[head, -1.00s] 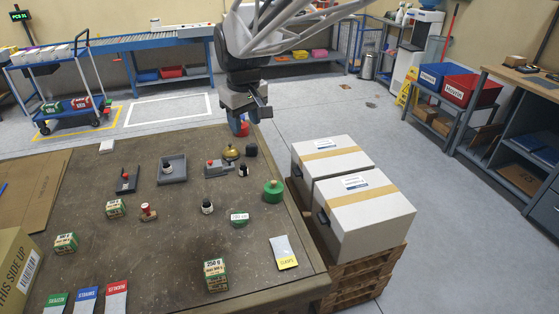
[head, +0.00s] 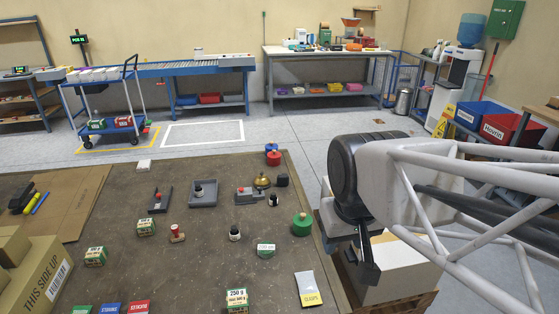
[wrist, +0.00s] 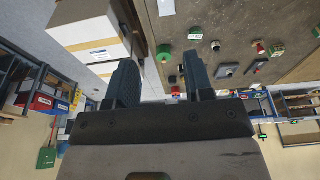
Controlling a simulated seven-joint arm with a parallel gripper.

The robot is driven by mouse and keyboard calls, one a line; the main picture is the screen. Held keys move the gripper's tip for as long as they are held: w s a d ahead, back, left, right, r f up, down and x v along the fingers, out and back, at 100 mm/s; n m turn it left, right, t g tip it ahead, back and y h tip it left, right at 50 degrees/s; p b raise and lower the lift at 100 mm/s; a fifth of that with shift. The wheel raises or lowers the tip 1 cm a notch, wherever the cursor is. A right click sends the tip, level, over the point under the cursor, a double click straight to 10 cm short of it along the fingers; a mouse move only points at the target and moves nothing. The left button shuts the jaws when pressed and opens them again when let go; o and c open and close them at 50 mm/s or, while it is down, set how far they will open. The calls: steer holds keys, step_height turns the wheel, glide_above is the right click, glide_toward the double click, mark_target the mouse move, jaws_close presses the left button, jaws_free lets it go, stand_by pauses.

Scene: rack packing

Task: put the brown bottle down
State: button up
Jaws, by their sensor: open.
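My gripper (head: 368,268) is off the table's right edge, by the white boxes. In the wrist view its fingers (wrist: 160,82) are apart with nothing between them, clear of all bottles.
A white box (head: 395,275) on a pallet is partly hidden behind my arm. A green round container (head: 302,224), a bell (head: 262,181), a red item (head: 273,158) and green-white boxes (head: 237,299) stand on the table. The middle front of the tabletop is clear.

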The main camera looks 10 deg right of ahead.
steer(key=shift+s+d+f, duration=0.1)
steer(key=shift+s+f, duration=0.2)
steer(key=shift+s, duration=0.3)
steer(key=shift+s+d+f, duration=0.1)
steer(key=shift+s+f, duration=0.15)
steer(key=shift+s, duration=0.3)
steer(key=o, duration=0.4)
steer(key=shift+w, duration=0.1)
